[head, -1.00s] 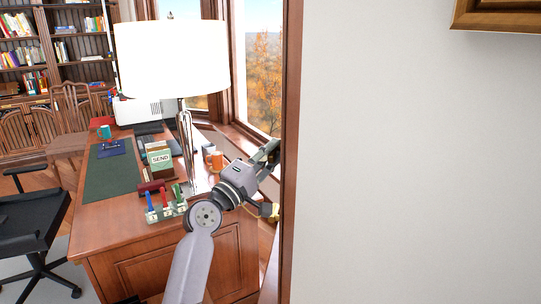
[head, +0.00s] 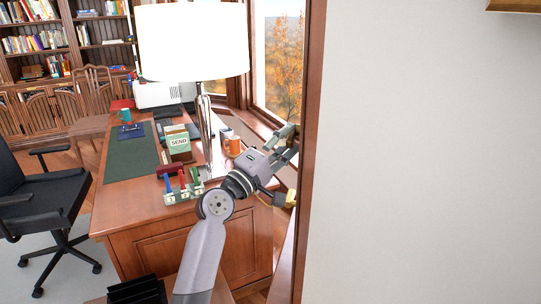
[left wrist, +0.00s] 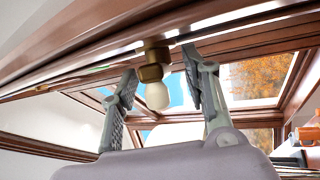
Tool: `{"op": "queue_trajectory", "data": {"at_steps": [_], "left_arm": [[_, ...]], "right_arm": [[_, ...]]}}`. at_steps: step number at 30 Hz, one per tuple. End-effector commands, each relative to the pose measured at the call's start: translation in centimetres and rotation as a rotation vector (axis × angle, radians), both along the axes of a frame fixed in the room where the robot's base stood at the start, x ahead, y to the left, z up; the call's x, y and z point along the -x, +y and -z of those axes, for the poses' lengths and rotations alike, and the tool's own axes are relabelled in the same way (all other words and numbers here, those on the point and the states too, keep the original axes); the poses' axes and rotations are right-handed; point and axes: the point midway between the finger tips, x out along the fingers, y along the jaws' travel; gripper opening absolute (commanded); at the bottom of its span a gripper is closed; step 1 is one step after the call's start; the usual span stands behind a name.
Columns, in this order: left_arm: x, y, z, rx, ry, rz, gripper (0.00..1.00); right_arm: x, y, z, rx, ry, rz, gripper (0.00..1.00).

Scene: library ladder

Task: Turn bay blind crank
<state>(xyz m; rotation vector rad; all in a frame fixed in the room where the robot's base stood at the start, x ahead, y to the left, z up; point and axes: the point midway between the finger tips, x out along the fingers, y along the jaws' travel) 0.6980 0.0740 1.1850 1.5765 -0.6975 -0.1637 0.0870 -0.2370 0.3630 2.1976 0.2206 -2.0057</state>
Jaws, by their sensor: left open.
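The crank shows in the left wrist view as a brass fitting (left wrist: 152,65) with a pale rounded knob (left wrist: 157,96), close to the dark wood window trim. My left gripper (head: 288,142) is open beside the window post in the head view. In the left wrist view its two fingers (left wrist: 160,62) stand apart on either side of the crank, with the knob showing between them. I cannot tell whether either finger touches it. In the head view I cannot clearly make out the crank near the gripper. My right gripper is not in view.
A wooden desk (head: 139,212) holds a white-shaded lamp (head: 193,40), an orange mug (head: 233,147) and a small stand of coloured levers (head: 183,192), all near my left arm. A wooden post (head: 308,130) and a white wall (head: 430,160) bound the right. A black chair (head: 45,205) stands left.

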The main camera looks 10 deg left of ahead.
Motion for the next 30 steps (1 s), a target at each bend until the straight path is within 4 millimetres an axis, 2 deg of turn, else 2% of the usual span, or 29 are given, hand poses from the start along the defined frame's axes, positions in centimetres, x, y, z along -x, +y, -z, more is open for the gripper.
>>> {"op": "queue_trajectory", "data": {"at_steps": [9,15,20,30], "left_arm": [[5.4,3.6,2.2,-0.004,0.003,-0.001,0.43],[7.7,5.0,3.0,-0.003,0.003,-0.001,0.43],[8.4,5.4,3.2,-0.001,0.002,0.001,0.43],[8.3,5.4,2.9,-0.002,0.001,0.000,0.42]], "right_arm": [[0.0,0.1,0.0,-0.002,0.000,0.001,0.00],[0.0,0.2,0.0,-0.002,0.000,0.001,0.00],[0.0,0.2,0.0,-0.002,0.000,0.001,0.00],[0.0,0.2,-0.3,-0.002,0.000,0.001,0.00]]}}
